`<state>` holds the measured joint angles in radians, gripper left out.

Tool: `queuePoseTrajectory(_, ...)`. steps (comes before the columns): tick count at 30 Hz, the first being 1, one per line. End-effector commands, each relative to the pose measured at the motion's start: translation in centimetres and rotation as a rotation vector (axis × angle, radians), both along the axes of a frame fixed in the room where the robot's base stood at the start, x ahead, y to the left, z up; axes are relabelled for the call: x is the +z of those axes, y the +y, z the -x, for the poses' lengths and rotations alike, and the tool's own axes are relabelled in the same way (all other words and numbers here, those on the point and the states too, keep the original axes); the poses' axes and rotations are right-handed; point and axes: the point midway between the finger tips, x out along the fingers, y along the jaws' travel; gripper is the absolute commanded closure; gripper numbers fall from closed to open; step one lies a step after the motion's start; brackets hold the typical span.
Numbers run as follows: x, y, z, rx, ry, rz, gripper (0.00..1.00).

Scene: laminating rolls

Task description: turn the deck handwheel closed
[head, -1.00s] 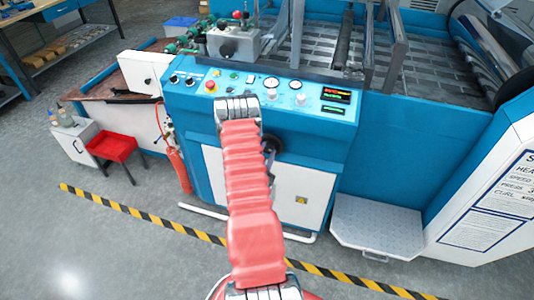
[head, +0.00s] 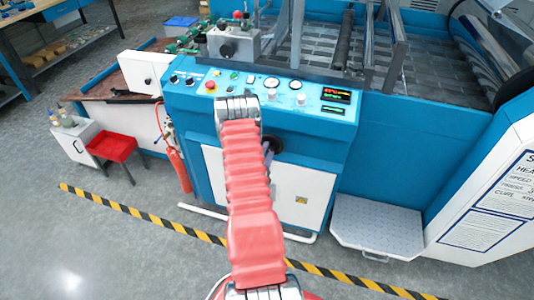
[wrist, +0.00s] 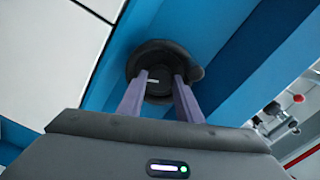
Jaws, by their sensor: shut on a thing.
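The black round handwheel (wrist: 160,55) is on the blue front of the machine in the wrist view. My gripper (wrist: 161,78) is shut on it, with one purple finger at each side of its hub. In the head view the handwheel (head: 276,144) shows only in part below the control panel, because my red-sleeved arm covers its left side. There my gripper (head: 268,156) shows as a small purple strip beside my arm. How far the wheel is turned cannot be told.
The blue control panel (head: 262,88) with knobs and a red button lies above the handwheel. A red fire extinguisher (head: 179,170) and a red stool (head: 113,150) stand to the left. A grey step (head: 377,225) is at the right. A striped floor line (head: 140,213) crosses in front.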

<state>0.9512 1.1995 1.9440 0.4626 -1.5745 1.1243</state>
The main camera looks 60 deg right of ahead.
Motion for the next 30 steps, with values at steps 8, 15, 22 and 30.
queuePoseTrajectory(8,-0.6,0.2,0.2,-0.001,0.007,-0.013,0.64)
queuePoseTrajectory(15,-0.3,0.1,0.1,0.000,0.005,-0.007,0.49)
queuePoseTrajectory(22,-0.2,0.1,0.1,-0.001,0.004,-0.004,0.49)
queuePoseTrajectory(30,-0.2,2.1,0.3,0.001,0.004,-0.004,0.49)
